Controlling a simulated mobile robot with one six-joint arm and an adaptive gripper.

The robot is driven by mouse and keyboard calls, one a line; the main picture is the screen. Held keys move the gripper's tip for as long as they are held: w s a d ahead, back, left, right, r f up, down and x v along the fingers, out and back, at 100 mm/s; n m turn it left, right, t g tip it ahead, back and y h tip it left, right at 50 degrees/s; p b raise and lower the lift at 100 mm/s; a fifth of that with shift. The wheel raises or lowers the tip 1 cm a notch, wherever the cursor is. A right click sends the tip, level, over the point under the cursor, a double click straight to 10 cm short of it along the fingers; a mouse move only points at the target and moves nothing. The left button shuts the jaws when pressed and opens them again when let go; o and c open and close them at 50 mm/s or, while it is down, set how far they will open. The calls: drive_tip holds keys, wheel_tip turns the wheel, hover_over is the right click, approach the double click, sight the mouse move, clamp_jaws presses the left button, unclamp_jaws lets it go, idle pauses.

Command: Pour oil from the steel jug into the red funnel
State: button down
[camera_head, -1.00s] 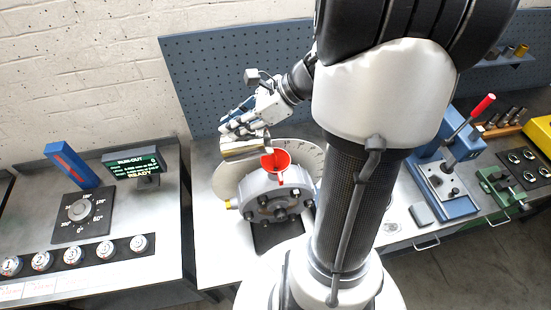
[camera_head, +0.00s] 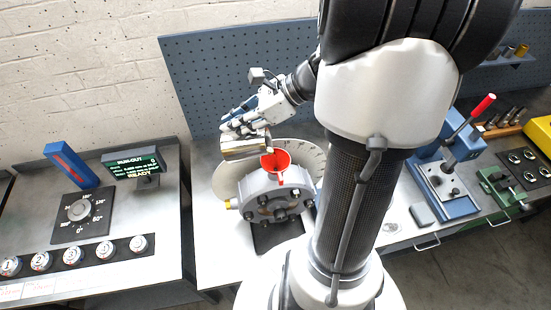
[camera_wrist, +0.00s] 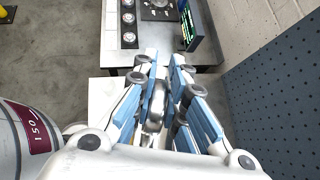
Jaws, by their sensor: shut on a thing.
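The steel jug (camera_head: 243,149) lies tilted nearly on its side, its right end at the rim of the red funnel (camera_head: 275,161). The funnel sits on top of the grey round housing (camera_head: 277,197). My gripper (camera_head: 240,128) is shut on the jug, just above and left of the funnel. In the wrist view the jug (camera_wrist: 155,106) shows between the blue-padded fingers of my gripper (camera_wrist: 162,85). I cannot see whether oil is flowing. The funnel is hidden in the wrist view.
A pale graduated disc (camera_head: 226,180) stands behind the housing. A blue pegboard (camera_head: 200,75) rises at the back. A control panel with a dial (camera_head: 79,210) and a READY display (camera_head: 135,164) is at left. A red-handled lever press (camera_head: 449,170) stands at right.

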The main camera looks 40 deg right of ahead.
sight(223, 136)
drive_tip(key=p, duration=0.2)
drive_tip(key=w+a+g+h+p, duration=0.1)
drive_tip(key=shift+w+a+f+g+h+p, duration=0.1)
drive_tip(key=shift+a+f+g+h+p, duration=0.2)
drive_tip(key=shift+f+p, duration=0.1)
drive_tip(key=w+g+h+p, duration=0.1)
drive_tip(key=p, duration=0.2)
drive_tip(key=shift+a+f+p, duration=0.1)
drive_tip(key=shift+a+p, duration=0.2)
drive_tip(key=shift+a, duration=0.1)
drive_tip(key=shift+d+f, duration=0.1)
drive_tip(key=shift+f, duration=0.15)
drive_tip(key=shift+s+d+f, duration=0.1)
drive_tip(key=shift+f, duration=0.1)
drive_tip(key=shift+r, duration=0.1)
drive_tip(key=p, duration=0.1)
drive_tip(key=g+p, duration=0.1)
drive_tip(key=shift+w+a+r+h+p, duration=0.2)
drive_tip(key=shift+h+p, duration=0.1)
drive_tip(key=shift+h, duration=0.1)
drive_tip(key=shift+w+a+f+h, duration=0.15)
drive_tip(key=shift+f+h, duration=0.05)
drive_tip(key=shift+h, duration=0.1)
